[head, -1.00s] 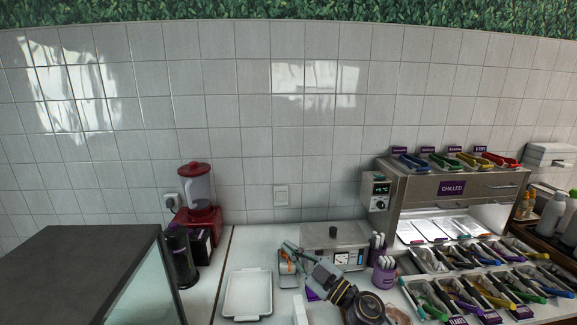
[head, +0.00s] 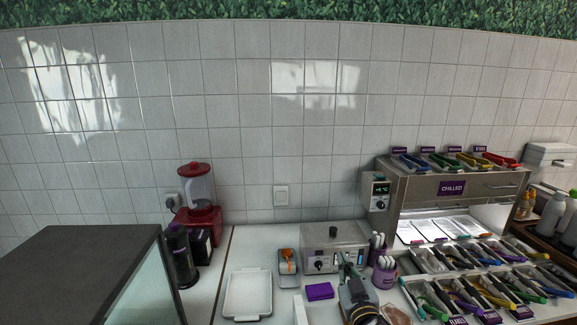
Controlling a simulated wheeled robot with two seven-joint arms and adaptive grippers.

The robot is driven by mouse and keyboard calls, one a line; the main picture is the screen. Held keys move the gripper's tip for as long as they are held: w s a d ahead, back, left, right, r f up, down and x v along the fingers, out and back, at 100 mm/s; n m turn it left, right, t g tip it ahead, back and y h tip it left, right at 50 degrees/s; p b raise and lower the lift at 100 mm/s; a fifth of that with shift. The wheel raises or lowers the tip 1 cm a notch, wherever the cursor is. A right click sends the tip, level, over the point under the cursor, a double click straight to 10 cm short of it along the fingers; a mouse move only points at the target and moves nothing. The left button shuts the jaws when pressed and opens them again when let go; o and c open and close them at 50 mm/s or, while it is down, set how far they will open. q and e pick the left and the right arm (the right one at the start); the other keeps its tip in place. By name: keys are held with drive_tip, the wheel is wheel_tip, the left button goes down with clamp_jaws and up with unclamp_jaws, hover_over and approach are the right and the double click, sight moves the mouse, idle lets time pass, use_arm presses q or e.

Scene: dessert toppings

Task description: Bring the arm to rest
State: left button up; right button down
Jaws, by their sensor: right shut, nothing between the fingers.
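My right gripper (head: 346,262) is shut and empty. My left gripper is out of view.
A white tray (head: 247,315) and a purple block (head: 319,291) lie on the white counter. Rows of topping bins with coloured tongs (head: 470,286) and a chilled cabinet (head: 452,187) stand at right. A red blender (head: 197,215) stands at left. The counter around the white tray is clear.

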drive_tip(key=s+d+f+m+g+h, duration=0.35)
drive_tip(key=s+d+f+g, duration=0.35)
drive_tip(key=s+f, duration=0.4)
drive_tip(key=s+f+n+g+y, duration=0.1)
drive_tip(key=s+f+g, duration=0.35)
drive_tip(key=s, duration=0.35)
drive_tip(key=s+f+n+g+y, duration=0.1)
drive_tip(key=s+f+g, duration=0.2)
drive_tip(key=s+f, duration=0.35)
drive_tip(key=s+f+g+b, duration=0.1)
drive_tip(key=s+f, duration=0.1)
drive_tip(key=f, duration=1.5)
drive_tip(key=s+f+g, duration=0.1)
drive_tip(key=s+f, duration=0.2)
drive_tip(key=f, duration=1.4)
drive_tip(key=s+d+f, duration=0.2)
drive_tip(key=s+f, duration=0.7)
drive_tip(key=s, duration=0.1)
drive_tip(key=s+d+f+b, duration=0.1)
drive_tip(key=s+d+f, duration=0.1)
drive_tip(key=s+f, duration=0.8)
drive_tip(key=shift+s+f+g, duration=0.2)
drive_tip(key=shift+s+g, duration=0.15)
drive_tip(key=shift+s, duration=0.45)
